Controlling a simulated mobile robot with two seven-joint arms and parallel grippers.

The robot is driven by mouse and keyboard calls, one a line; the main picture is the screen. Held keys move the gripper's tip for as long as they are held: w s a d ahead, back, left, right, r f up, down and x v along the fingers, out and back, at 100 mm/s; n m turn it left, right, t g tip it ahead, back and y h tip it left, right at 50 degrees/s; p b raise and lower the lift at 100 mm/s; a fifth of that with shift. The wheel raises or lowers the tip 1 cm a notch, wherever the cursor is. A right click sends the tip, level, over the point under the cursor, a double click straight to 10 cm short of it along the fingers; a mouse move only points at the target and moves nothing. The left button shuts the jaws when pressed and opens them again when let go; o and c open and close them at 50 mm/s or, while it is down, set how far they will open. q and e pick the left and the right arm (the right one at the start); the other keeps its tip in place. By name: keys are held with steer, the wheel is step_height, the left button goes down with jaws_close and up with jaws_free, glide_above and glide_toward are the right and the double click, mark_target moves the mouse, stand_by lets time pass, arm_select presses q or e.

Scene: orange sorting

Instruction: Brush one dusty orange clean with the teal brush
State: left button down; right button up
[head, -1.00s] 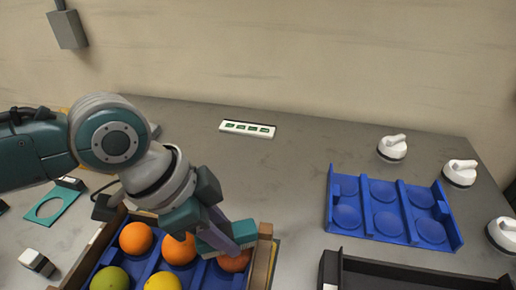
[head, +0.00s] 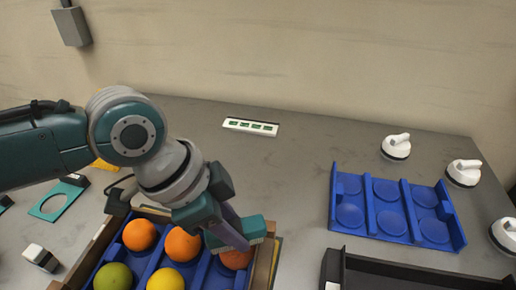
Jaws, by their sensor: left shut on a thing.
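My left gripper (head: 233,234) is shut on the teal brush (head: 251,228) above the right side of a wooden crate (head: 263,262) with a blue insert. The brush's pale bristle side faces down over a darker orange (head: 236,260) in the crate's right rear pocket. The brush and finger cover the top of that orange. I cannot tell whether the bristles touch it. Two brighter oranges, one at the rear left (head: 139,235) and one in the rear middle (head: 182,245), sit beside it. A green fruit (head: 113,277) and a yellow fruit (head: 165,280) lie nearer. My right gripper is out of view.
An empty blue tray (head: 390,243) with round hollows lies at the right. A black tray (head: 405,272) is in front of it. Several white knobbed objects (head: 396,147) stand along the right. A white strip (head: 251,126) with green windows lies at the back. The table's middle is clear.

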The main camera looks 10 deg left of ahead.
arm_select(q)
steer(key=shift+s+a+p, duration=0.3)
steer(key=shift+s+a, duration=0.05)
steer(key=shift+a, duration=0.25)
steer(key=shift+s+a+p, duration=0.3)
steer(key=shift+a, duration=0.3)
steer(key=shift+d, duration=0.1)
steer(key=shift+w+d+b, duration=0.25)
steer(key=shift+w+d, duration=0.1)
steer(key=shift+d, duration=0.25)
steer(key=shift+w+d+b, duration=0.2)
steer(key=shift+w+d, duration=0.1)
steer(key=shift+d, duration=0.25)
steer(key=shift+s+a+p, duration=0.35)
steer(key=shift+a, duration=0.3)
steer(key=shift+s+a+p, duration=0.3)
steer(key=shift+a, duration=0.3)
steer(key=shift+w+d, duration=0.35)
steer(key=shift+d, duration=0.3)
step_height(320, 180, up, 7)
steer(key=p, duration=0.6)
steer(key=shift+r+p, duration=0.1)
steer(key=shift+p, duration=0.3)
